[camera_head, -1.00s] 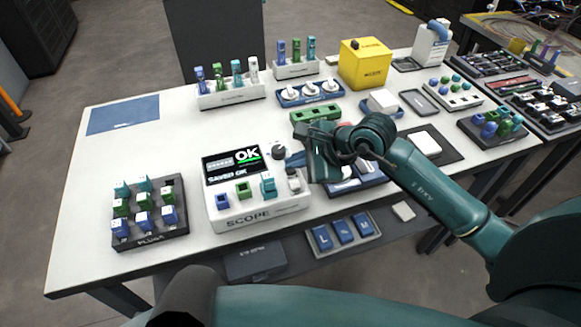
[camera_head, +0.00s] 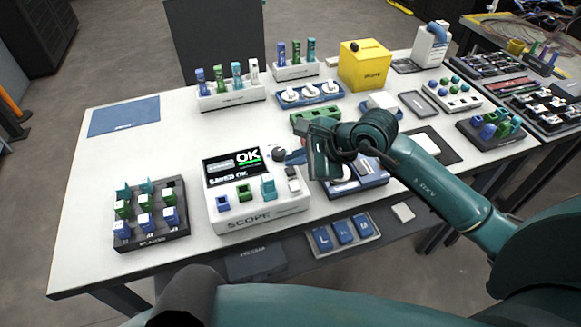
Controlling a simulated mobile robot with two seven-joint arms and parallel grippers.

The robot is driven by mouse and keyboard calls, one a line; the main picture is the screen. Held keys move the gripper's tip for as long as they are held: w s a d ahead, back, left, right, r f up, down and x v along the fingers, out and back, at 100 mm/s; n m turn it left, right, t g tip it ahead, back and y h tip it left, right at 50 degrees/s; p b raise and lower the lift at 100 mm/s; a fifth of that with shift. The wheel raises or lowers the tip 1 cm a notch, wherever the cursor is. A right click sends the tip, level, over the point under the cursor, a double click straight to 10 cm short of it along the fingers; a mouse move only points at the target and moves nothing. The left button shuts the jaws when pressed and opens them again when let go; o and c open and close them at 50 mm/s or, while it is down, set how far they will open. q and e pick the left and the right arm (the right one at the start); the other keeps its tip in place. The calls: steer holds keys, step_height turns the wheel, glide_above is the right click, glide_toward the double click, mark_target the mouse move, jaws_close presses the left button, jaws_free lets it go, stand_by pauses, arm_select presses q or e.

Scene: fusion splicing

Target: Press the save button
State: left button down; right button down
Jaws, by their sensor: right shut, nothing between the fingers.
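The white scope box (camera_head: 262,219) stands at the front middle of the table. Its dark screen (camera_head: 233,167) shows a large "OK" with a green line and small white text. On its top are a grey round knob (camera_head: 279,154), blue, green and teal sockets, and small light and grey button-like parts (camera_head: 293,186) at the right end. I cannot read which one is the save button. My right gripper (camera_head: 290,158) is shut and empty, just over the scope's right end beside the knob. Whether its tips touch anything is hard to tell. My left gripper is not in view.
A plug tray (camera_head: 151,241) stands left of the scope. A blue tray (camera_head: 360,190) sits close at its right, under my right arm. A yellow box (camera_head: 364,66) and plug racks (camera_head: 231,98) stand behind. The table's left part is free around a blue mat (camera_head: 124,115).

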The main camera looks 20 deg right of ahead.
mark_target(296, 172)
steer(key=shift+r, duration=0.1)
steer(key=shift+r+p, duration=1.55)
steer(key=shift+r, duration=0.9)
